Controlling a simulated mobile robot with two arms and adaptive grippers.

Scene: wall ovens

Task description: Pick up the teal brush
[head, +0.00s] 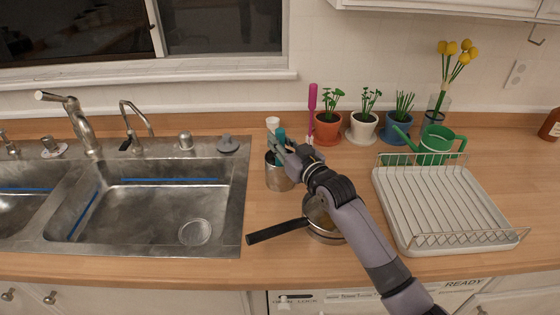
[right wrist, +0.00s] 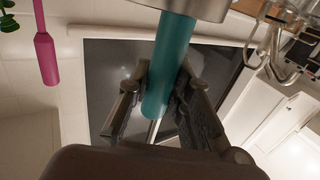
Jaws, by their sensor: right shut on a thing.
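The teal brush (head: 281,134) stands with its handle up in a metal cup (head: 278,181) on the wooden counter, right of the sink. My right gripper (head: 282,150) reaches in from the lower right and is shut on the teal handle just above the cup. In the right wrist view the teal brush (right wrist: 174,50) runs between the two fingers of the gripper (right wrist: 160,92), and the metal cup (right wrist: 195,7) shows at the top edge. The lower part of the brush is hidden in the cup. My left gripper is not in view.
A pan with a black handle (head: 278,231) sits under my right arm. A dish rack (head: 430,205) and green watering can (head: 435,147) are right. The sink (head: 150,200) is left.

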